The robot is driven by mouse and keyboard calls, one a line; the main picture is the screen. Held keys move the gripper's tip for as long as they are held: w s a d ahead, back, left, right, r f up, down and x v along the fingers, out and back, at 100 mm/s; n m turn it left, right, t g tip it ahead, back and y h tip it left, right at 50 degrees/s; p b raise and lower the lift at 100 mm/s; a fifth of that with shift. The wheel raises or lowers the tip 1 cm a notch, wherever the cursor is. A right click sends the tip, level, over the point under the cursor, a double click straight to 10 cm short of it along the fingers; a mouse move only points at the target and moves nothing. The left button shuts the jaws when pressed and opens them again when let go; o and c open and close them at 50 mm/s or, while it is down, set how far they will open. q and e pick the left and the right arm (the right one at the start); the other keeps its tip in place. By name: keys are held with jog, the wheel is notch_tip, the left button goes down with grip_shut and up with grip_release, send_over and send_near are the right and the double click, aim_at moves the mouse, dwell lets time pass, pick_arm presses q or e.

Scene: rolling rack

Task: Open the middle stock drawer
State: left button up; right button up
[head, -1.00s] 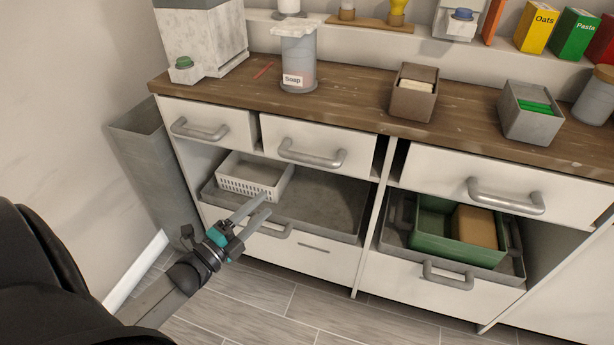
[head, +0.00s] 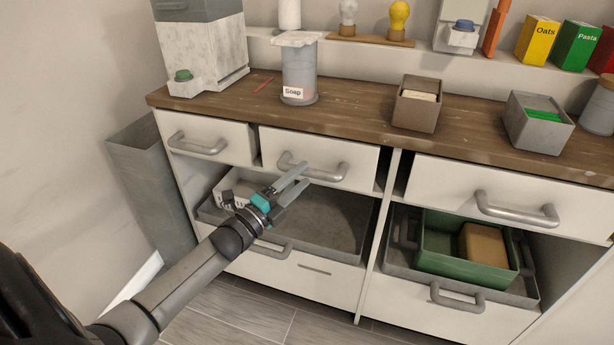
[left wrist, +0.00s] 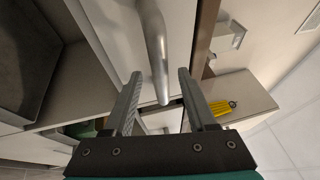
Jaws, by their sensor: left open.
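The middle stock drawer (head: 345,158) is the middle white drawer front in the top row, under the wooden counter. Its grey bar handle (head: 335,178) runs across the front. My left gripper (head: 304,173) is open and empty, its fingertips at the left part of this handle. In the left wrist view the handle (left wrist: 156,45) passes between the lines of the two open fingers (left wrist: 160,76). I cannot tell whether a finger touches it. My right gripper is in neither view.
Below is an open shelf tray (head: 335,220) with a white basket (head: 232,187), partly hidden by my gripper. The left drawer (head: 225,137) and right drawer (head: 450,185) flank the middle one. A soap canister (head: 300,75) stands on the counter (head: 365,115) above. A grey bin (head: 150,185) stands left.

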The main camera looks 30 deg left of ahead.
pick_arm(q)
jog(key=shift+b+x, duration=0.3)
jog(key=shift+x, duration=1.15)
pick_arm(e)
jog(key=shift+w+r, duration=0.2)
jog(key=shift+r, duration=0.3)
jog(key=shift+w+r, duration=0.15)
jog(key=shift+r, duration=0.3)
pick_arm(q)
jog(key=shift+c, duration=0.3)
grip_shut()
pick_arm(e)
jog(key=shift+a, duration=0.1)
